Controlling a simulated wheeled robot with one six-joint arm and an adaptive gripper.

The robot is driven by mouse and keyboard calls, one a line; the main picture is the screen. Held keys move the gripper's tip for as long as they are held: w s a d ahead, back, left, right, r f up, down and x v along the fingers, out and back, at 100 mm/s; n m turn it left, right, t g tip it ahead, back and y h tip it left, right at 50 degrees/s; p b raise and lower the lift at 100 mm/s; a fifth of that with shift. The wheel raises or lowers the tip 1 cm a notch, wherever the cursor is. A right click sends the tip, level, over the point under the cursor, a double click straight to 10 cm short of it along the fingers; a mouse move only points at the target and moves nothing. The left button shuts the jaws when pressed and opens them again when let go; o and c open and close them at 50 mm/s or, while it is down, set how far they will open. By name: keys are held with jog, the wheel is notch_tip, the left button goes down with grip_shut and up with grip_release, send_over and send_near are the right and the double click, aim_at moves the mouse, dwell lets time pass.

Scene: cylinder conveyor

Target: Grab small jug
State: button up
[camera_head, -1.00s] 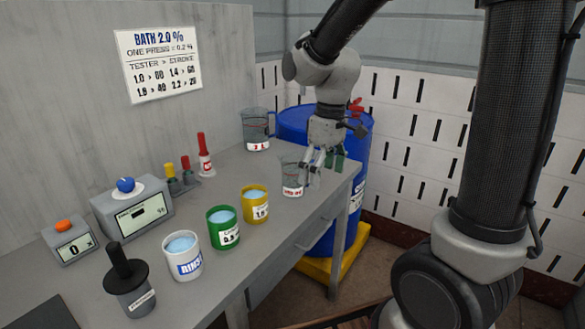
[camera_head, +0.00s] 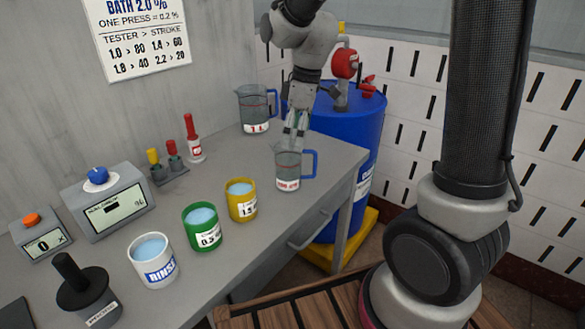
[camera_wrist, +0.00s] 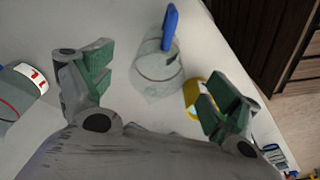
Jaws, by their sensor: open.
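The small jug (camera_head: 287,172) is clear, with a blue handle on its right and a white label with red text. It stands upright on the grey bench near the front edge. My gripper (camera_head: 294,143) is above and just behind it in the head view, pointing down. In the wrist view the small jug (camera_wrist: 157,70) lies between and beyond the open green-padded fingers (camera_wrist: 155,92), with its blue handle towards the top. Nothing is between the fingertips. I cannot tell the exact height gap to the rim.
A larger clear jug (camera_head: 256,109) with a blue handle stands behind. Yellow (camera_head: 241,203), green (camera_head: 202,230) and white (camera_head: 154,263) cups stand left along the bench (camera_head: 225,270). A blue drum (camera_head: 349,140) with a red-topped pump stands right of the bench.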

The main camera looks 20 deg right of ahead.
aim_at(293, 160)
jog(key=f, duration=0.7)
jog(key=shift+w+a+f, duration=0.2)
jog(key=shift+a+f, duration=0.15)
jog(key=shift+f, duration=0.05)
jog(key=c, duration=1.1)
